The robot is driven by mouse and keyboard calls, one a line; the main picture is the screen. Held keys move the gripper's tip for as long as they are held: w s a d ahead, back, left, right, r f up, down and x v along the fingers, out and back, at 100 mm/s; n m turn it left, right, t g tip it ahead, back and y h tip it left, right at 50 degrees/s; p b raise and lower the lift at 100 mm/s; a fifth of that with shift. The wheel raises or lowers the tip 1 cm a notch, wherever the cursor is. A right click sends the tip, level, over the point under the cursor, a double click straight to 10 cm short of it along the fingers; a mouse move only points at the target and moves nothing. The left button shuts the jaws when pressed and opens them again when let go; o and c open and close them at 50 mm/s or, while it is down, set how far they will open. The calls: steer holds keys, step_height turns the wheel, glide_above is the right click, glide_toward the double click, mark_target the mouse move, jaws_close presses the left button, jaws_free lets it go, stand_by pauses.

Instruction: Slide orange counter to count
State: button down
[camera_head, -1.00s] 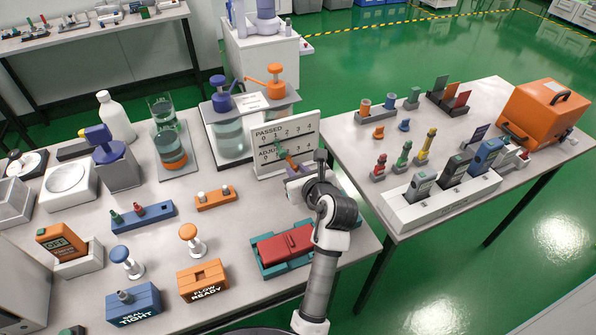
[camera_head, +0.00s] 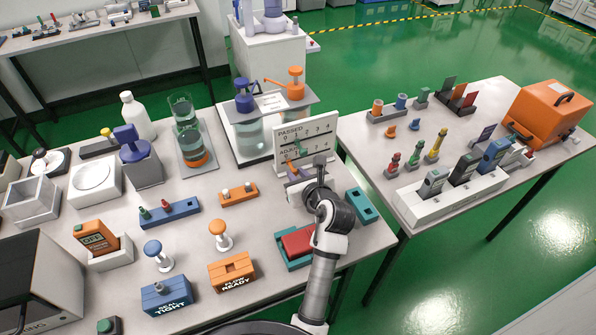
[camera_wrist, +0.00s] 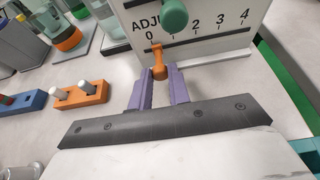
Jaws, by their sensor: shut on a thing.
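The scale board (camera_head: 327,128) stands upright near the back right of the near table, with a PASSED row above an ADJUST row. The orange counter (camera_wrist: 158,66) is on the ADJUST row, just below and right of the 0 in the wrist view. My gripper (camera_wrist: 161,77) has its purple fingers on either side of the orange counter's lower end, shut on it. The green counter (camera_wrist: 173,14) is on the row above, close over the fingers. In the head view my wrist hides part of the board's lower front.
An orange block with pegs (camera_head: 239,194) lies left of the board. The two-pump bottle stand (camera_head: 228,112) is behind and left. A red case (camera_head: 298,241) in a teal tray lies below my arm, and a teal holder (camera_head: 361,205) is to its right.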

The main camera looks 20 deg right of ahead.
steer(key=shift+a, duration=0.55)
steer(key=c, duration=1.3)
jaws_free()
steer(key=shift+s+r, duration=0.1)
steer(key=shift+s, duration=0.15)
steer(key=b+v, duration=0.1)
steer(key=v, duration=1.2)
steer(key=shift+s, duration=0.15)
